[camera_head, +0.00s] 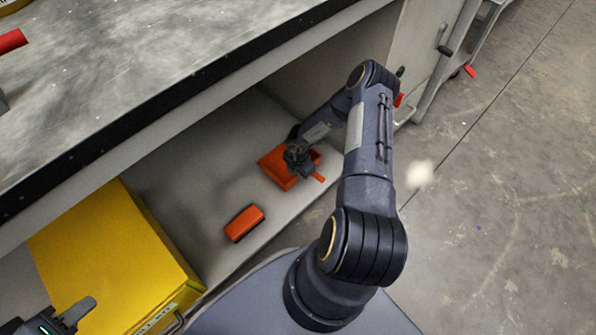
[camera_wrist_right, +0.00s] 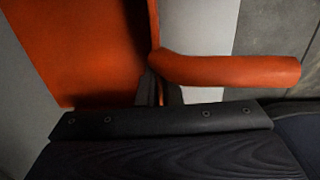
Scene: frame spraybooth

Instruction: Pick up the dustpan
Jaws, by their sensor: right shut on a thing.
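The orange dustpan (camera_head: 272,168) lies on the low shelf under the workbench, near its right end. Its short handle (camera_head: 318,178) points toward the shelf's front edge. My right gripper (camera_head: 300,165) reaches down onto it. In the right wrist view, the right fingers (camera_wrist_right: 159,94) are shut on the dustpan's thin wall (camera_wrist_right: 95,45) beside the handle (camera_wrist_right: 235,70). Whether the dustpan touches the shelf is hard to tell. My left gripper (camera_head: 62,318) is at the bottom left over the yellow box, partly cut off by the frame; its opening is unclear.
An orange block with a dark underside (camera_head: 245,222) lies on the shelf (camera_head: 190,190) left of the dustpan. A yellow box (camera_head: 105,245) fills the shelf's left part. The workbench top (camera_head: 150,50) overhangs the shelf. Open concrete floor (camera_head: 500,200) is at right.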

